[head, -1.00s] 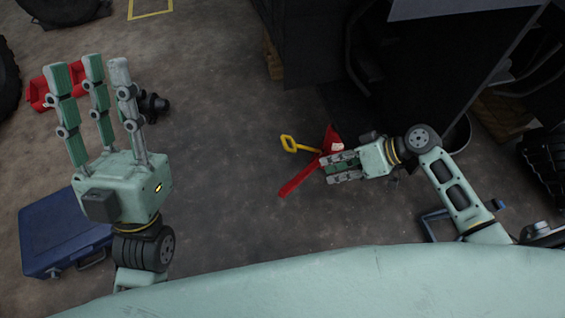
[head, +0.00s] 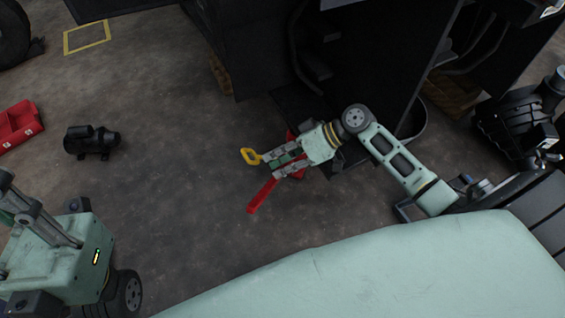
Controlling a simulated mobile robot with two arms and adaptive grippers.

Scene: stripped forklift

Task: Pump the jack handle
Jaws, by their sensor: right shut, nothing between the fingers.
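The jack shows in the head view as a red body (head: 297,170), mostly hidden under my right gripper, with a long red bar (head: 261,196) reaching down-left and a yellow loop handle (head: 250,156) at its upper left. My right gripper (head: 268,163) is shut and empty. Its fingers lie over the jack, pointing left between the yellow handle and the red bar; the fingertips are close to the yellow handle, but I cannot tell if they touch. My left gripper (head: 22,215) is at the lower left, its fingers partly cut off by the picture edge, away from the jack.
The dark forklift body (head: 375,60) stands behind and to the right of the jack. A black motor-like part (head: 91,141) and a red tray (head: 17,126) lie on the floor at left. The floor between them and the jack is clear.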

